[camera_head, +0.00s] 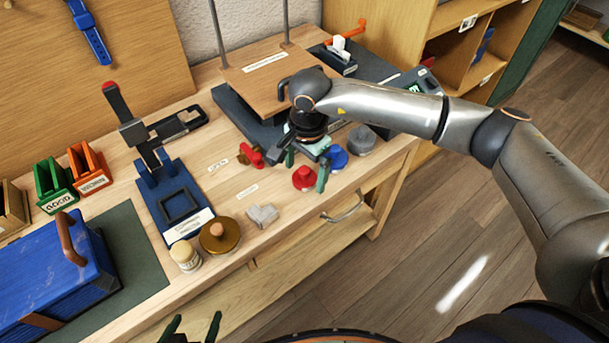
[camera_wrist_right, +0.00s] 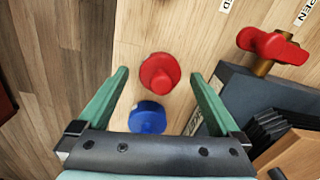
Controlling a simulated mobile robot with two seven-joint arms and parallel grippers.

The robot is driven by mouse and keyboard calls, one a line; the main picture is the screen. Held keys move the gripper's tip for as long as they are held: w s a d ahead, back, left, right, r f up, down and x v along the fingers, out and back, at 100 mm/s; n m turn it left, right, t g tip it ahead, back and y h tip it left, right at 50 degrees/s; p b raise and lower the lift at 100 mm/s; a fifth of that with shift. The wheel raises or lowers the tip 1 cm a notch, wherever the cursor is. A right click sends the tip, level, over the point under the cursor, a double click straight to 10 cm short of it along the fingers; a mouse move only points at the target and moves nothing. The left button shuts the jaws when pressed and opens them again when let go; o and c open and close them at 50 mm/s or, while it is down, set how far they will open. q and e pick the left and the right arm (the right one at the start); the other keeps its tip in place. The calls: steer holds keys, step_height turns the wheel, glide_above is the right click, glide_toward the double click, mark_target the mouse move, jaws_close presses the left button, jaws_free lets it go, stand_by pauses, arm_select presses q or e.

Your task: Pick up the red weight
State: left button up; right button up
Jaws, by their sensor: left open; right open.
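The red weight (camera_head: 304,180) is a round knobbed piece standing on the wooden bench near its front edge. My right gripper (camera_head: 306,169) is open above it, with its green fingers on either side. In the right wrist view the red weight (camera_wrist_right: 160,73) lies between the two open fingertips (camera_wrist_right: 160,76), apart from both; I cannot tell the height gap. A blue weight (camera_head: 339,160) stands beside it and also shows in the wrist view (camera_wrist_right: 147,118), nearer the palm. My left gripper (camera_head: 191,332) is open and empty at the bottom edge of the head view.
A grey weight (camera_head: 362,140) stands right of the blue one. A red valve handle (camera_head: 250,157) and a grey block (camera_head: 263,215) are to the left. A wooden platform (camera_head: 265,82) with posts stands behind. The drawer handle (camera_head: 343,210) juts from the bench front.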

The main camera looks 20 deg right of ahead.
steer(key=shift+r, duration=0.1)
jaws_close()
stand_by(0.6)
